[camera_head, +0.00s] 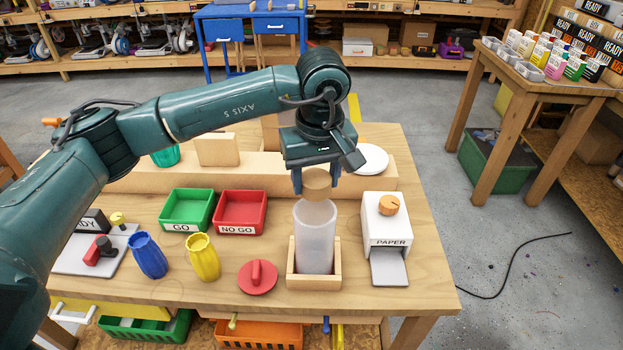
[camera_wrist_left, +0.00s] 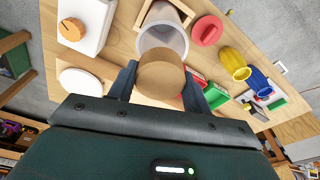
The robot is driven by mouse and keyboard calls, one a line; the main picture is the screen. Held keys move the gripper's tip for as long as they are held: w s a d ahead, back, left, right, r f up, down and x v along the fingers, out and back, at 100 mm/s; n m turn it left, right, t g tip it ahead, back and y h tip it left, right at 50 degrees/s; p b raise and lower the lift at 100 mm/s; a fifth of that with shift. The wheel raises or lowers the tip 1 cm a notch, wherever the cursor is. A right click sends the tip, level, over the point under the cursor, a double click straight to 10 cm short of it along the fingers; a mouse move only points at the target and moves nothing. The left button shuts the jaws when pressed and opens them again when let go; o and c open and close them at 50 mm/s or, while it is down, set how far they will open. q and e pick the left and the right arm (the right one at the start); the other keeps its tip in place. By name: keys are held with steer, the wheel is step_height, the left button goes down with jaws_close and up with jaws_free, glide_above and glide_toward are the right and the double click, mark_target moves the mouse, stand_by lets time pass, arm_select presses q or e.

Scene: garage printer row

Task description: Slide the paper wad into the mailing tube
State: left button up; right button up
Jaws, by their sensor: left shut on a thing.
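The paper wad (camera_head: 316,182) is a short brown round piece. My left gripper (camera_head: 317,184) is shut on it, with one finger on each side. The mailing tube (camera_head: 314,238) is a translucent whitish cylinder, standing upright in a square wooden holder (camera_head: 313,281). The wad is at the tube's open top, in line with or just over the mouth; I cannot tell whether its lower edge is inside. In the left wrist view the wad (camera_wrist_left: 160,76) covers part of the tube's mouth (camera_wrist_left: 163,38), between the fingers (camera_wrist_left: 158,86). My right gripper is not in view.
A white PAPER box (camera_head: 386,218) with an orange knob stands right of the tube. Left are a red lid (camera_head: 257,278), a yellow cup (camera_head: 202,258), a blue cup (camera_head: 148,256), and green (camera_head: 186,209) and red (camera_head: 240,212) trays. A wooden ledge (camera_head: 240,172) runs behind.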

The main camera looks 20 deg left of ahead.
arm_select(q)
steer(key=shift+s+a+f+b, duration=0.1)
steer(key=shift+f+b, duration=0.25)
steer(key=shift+f, duration=1.35)
steer(key=shift+f+b, duration=0.5)
steer(key=shift+b, duration=0.2)
steer(key=shift+f, duration=0.2)
steer(key=shift+f+b, duration=0.1)
steer(key=shift+b, duration=0.3)
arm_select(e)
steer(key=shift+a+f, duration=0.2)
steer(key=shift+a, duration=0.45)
arm_select(q)
steer(key=o, duration=1)
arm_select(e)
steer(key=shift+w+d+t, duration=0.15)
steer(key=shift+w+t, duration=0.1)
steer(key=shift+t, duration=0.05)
